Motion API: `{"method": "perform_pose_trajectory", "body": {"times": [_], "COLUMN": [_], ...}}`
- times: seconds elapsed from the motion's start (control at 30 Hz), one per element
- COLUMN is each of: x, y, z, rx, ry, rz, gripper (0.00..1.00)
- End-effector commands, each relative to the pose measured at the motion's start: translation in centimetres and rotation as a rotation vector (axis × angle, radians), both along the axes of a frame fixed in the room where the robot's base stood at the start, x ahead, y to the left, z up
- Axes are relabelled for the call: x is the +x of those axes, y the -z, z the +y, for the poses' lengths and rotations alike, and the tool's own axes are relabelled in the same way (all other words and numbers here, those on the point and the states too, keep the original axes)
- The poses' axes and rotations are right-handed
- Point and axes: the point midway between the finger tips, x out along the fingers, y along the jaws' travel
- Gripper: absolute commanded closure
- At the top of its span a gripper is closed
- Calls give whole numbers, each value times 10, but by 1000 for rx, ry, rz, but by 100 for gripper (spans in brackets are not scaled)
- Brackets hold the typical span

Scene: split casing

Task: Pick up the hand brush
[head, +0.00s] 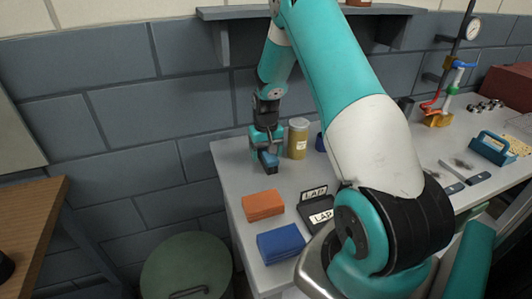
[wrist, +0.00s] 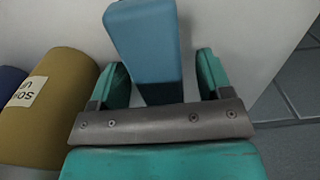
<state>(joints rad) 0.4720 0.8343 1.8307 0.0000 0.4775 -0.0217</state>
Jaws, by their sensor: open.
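A blue elongated object (wrist: 147,42), which I take for the hand brush, lies between the two fingers of my gripper (wrist: 161,76) in the wrist view. A gap shows on its right side; its left side is close to the left finger. No bristles show. In the head view, my gripper (head: 265,146) is low over the far left corner of the grey bench, and the blue object (head: 269,161) shows just below it. My gripper is open, and part of the object is hidden behind it.
A yellow labelled jar (head: 298,140) stands close to the right of my gripper. A shelf (head: 310,13) is above.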

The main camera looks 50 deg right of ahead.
Motion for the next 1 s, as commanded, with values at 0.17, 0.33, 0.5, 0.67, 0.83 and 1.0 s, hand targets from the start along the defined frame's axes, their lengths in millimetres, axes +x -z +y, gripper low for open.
{"method": "perform_pose_trajectory", "body": {"times": [0.17,0.33,0.5,0.67,0.83,1.0], "x": [0,0,0,0,0,1], "y": [10,10,9,9,8,-12], "z": [0,0,0,0,0,0], "rx": [0,0,0,0,-1,-3], "ry": [0,0,0,0,0,0], "rz": [-1,-1,-1,-1,-2,-5], "gripper": [28,30,69,84,84,84]}}
